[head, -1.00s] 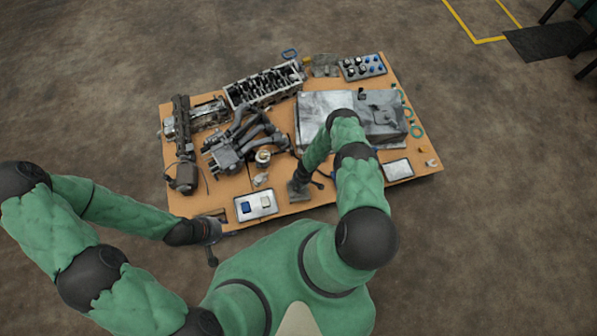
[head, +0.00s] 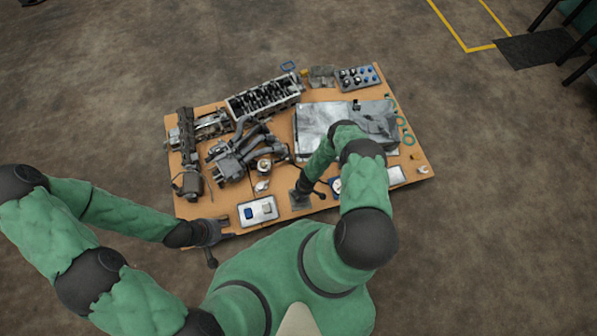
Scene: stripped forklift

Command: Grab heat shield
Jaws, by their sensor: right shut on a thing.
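My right gripper (head: 306,188) is low over the front middle of the table, pointing down. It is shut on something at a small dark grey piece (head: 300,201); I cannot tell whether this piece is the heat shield. My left gripper (head: 216,232) is at the table's front left edge, beside a small item there. Its fingers are too small and dark to show whether it is open. A large silvery metal cover (head: 318,118) lies at the right of the table, partly hidden by my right arm. No part is clearly recognisable as the heat shield.
The wooden table (head: 415,170) is crowded. A cylinder head (head: 264,97) lies at the back and a dark manifold (head: 238,158) left of centre. A white tray (head: 258,211) lies at the front, and a tray of blue-topped parts (head: 357,78) at the back right.

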